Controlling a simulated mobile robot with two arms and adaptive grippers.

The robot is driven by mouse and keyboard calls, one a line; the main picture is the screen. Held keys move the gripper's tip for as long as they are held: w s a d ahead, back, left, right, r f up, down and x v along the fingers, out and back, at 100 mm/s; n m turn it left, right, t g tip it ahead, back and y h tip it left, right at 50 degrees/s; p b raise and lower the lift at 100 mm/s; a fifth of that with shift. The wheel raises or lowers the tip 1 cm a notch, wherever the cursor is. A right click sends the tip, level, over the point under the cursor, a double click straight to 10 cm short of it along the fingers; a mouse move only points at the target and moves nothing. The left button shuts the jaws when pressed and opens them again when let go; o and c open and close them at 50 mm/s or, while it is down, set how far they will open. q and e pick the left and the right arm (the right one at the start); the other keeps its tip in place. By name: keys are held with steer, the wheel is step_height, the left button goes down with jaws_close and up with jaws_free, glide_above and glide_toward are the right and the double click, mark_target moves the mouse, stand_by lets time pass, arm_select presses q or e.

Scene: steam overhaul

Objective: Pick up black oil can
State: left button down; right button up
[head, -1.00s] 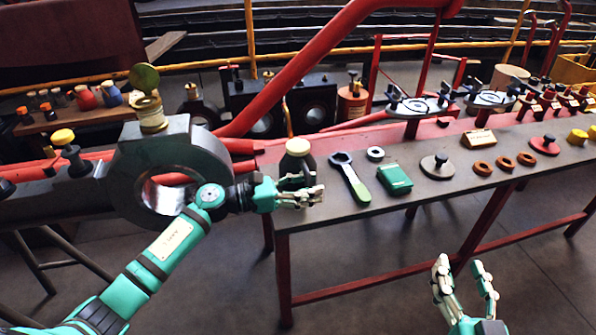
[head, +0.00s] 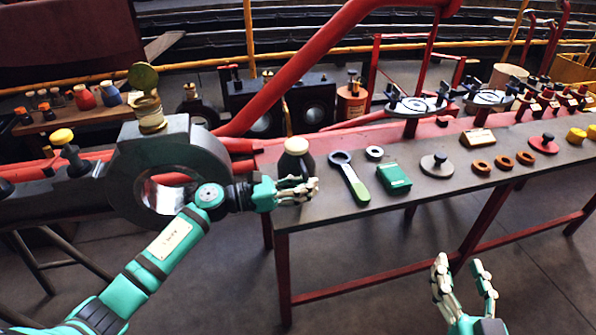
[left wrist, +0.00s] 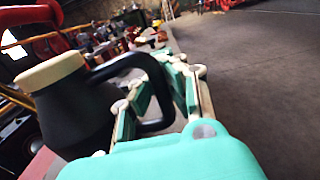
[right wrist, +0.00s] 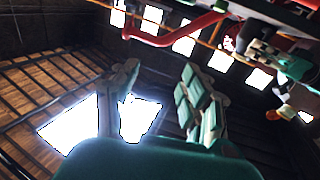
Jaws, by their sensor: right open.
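The black oil can (head: 295,163) has a rounded dark body, a cream cap and a black loop handle. It stands upright at the left end of the bench top. In the left wrist view the oil can (left wrist: 72,105) fills the left side, with its handle reaching to the right. My left gripper (head: 308,190) is at the can's near side. Its fingers (left wrist: 163,95) lie on both sides of the handle, drawn close around it. My right gripper (head: 465,275) is open and empty in front of the bench; its spread fingers (right wrist: 160,95) show in the right wrist view.
On the bench (head: 345,225) right of the can lie a green-handled wrench (head: 350,178), a green box (head: 394,179), a ring (head: 375,153) and a grey knobbed disc (head: 436,165). A dark machine block (head: 155,155) stands left of the can. The floor in front is clear.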

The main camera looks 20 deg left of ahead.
arm_select(q)
steer(key=shift+r, duration=0.2)
steer(key=shift+r, duration=0.15)
steer(key=r+p, duration=0.1)
steer(key=r, duration=0.2)
steer(key=shift+s+d+r+p, duration=0.1)
steer(key=shift+s+d+p, duration=0.1)
steer(key=shift+p, duration=0.15)
steer(key=s+d+p, duration=0.2)
steer(key=s+d, duration=0.2)
steer(key=s, duration=0.2)
steer(key=s+d+r+p, duration=0.1)
steer(key=s+d, duration=0.3)
steer(key=s, duration=0.3)
steer(key=shift+d+p, duration=0.3)
steer(key=shift+p, duration=0.05)
arm_select(e)
steer(key=s+d+f+g+h, duration=0.2)
steer(key=s+d+f+g, duration=0.1)
steer(key=s+f+g, duration=0.4)
steer(key=s+d+f+g+h, duration=0.2)
steer(key=s+d+f+g, duration=0.1)
steer(key=s+f+g, duration=0.4)
step_height(320, 180, down, 2)
steer(key=shift+s+d+f+m, duration=0.15)
steer(key=shift+s+d+m, duration=0.2)
steer(key=shift+s, duration=0.6)
